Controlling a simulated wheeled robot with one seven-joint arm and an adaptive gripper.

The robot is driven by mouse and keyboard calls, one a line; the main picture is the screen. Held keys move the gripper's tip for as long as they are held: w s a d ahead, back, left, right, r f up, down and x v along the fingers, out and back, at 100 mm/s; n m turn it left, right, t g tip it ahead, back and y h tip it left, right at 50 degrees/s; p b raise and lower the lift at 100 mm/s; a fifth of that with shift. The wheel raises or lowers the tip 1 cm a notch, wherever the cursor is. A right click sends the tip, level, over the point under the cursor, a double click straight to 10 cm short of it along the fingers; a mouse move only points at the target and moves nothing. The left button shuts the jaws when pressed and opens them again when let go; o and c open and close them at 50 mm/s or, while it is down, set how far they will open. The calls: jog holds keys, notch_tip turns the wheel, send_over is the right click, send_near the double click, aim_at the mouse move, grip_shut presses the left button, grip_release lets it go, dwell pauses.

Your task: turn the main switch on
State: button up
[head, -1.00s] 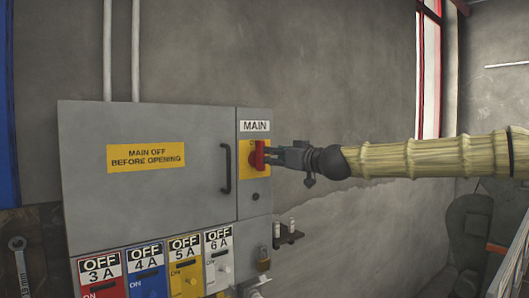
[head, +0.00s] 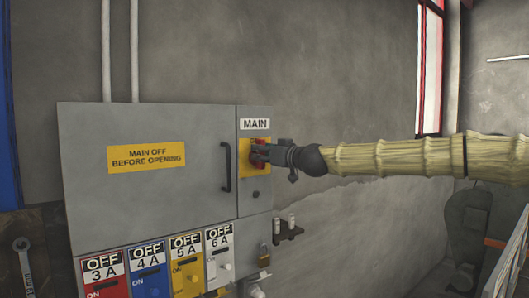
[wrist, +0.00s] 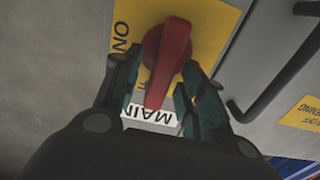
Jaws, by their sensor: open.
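The main switch is a red handle (wrist: 170,55) on a yellow plate (wrist: 212,30), below the MAIN label (head: 255,125). In the wrist view the handle lies roughly at right angles to the MAIN label, so it stands about upright. The word ON is on the plate beside it, at the left in that view. My gripper (head: 257,153) is at the switch, with its open fingers on either side of the handle; they also show in the wrist view (wrist: 169,62). I cannot tell whether either finger touches it. In the head view the gripper hides part of the handle.
The switch is on a grey cabinet (head: 85,200) with a black door handle (head: 226,167) left of it. Several coloured OFF switches line the bottom. A padlock (head: 263,252) and a small rack (head: 289,231) are below right. The wall right of the cabinet is bare.

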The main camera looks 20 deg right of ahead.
grip_shut()
jog(key=shift+m+b, duration=0.3)
jog(key=shift+b, duration=0.1)
jog(key=shift+w+d+f+m+b, duration=0.15)
jog(key=shift+d+f+m+b, duration=0.2)
jog(key=shift+m+b, duration=1.95)
jog(key=shift+w+d+f+m+b, duration=0.1)
jog(key=shift+d+f+m+b, duration=0.55)
jog(key=shift+m, duration=2.85)
jog(key=shift+w+d+m+b, duration=0.1)
jog(key=shift+w+m+b, duration=0.05)
jog(key=shift+m+b, duration=2.3)
jog(key=shift+m+p, duration=0.5)
jog(key=shift+m, duration=0.05)
